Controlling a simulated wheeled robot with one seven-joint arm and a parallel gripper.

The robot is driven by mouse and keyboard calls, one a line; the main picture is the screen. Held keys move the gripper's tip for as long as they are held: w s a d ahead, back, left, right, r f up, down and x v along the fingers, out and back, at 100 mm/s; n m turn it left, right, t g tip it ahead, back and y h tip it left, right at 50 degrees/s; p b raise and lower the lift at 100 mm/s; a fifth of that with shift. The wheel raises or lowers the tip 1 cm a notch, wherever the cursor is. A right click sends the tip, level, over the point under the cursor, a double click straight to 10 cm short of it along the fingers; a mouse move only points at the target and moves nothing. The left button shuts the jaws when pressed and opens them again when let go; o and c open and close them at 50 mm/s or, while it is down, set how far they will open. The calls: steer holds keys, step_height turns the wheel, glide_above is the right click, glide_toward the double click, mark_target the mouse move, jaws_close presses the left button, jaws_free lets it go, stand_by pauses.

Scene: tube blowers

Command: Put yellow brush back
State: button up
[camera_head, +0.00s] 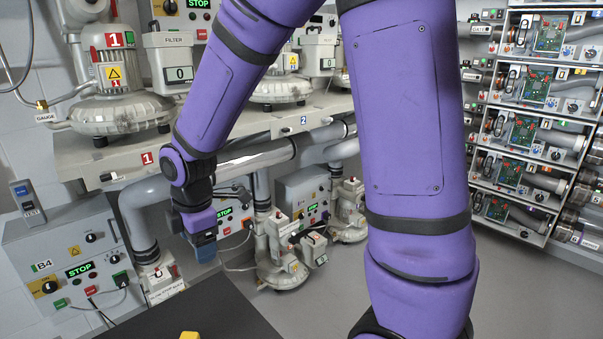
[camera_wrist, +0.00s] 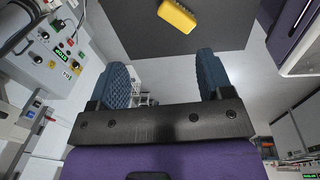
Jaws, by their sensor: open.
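The yellow brush (camera_wrist: 177,15) lies on a dark flat surface (camera_wrist: 140,38) in the wrist view. In the head view only a small yellow piece of it (camera_head: 190,335) shows at the bottom edge, on the same dark surface (camera_head: 215,312). My gripper (camera_wrist: 158,75) is open and empty, its two blue ridged fingers apart. The brush lies beyond the fingertips, between their lines, and is not touched. In the head view my gripper (camera_head: 204,248) hangs at left of centre, above and behind the dark surface.
Blower 1 (camera_head: 118,75) stands on a shelf (camera_head: 95,150) at left, with grey pipes below. A control box marked B4 (camera_head: 60,265) is at lower left. Pumps (camera_head: 283,255) stand behind my gripper. A rack of circuit boards (camera_head: 535,120) is at right. Grey floor (camera_head: 515,300) is free.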

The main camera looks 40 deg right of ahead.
steer(key=s+d+r+m+t, duration=0.2)
steer(key=s+d+r+m, duration=0.3)
steer(key=s+r+m, duration=0.3)
steer(key=s+d+r+m+t, duration=0.1)
steer(key=s+d+r+m, duration=0.4)
steer(key=s+r+m, duration=0.4)
steer(key=s+r, duration=0.1)
steer(key=s, duration=0.1)
steer(key=shift+s+d+m+t, duration=0.2)
steer(key=shift+s+m+t, duration=0.1)
steer(key=shift+s+t, duration=0.1)
steer(key=shift+w+r, duration=0.1)
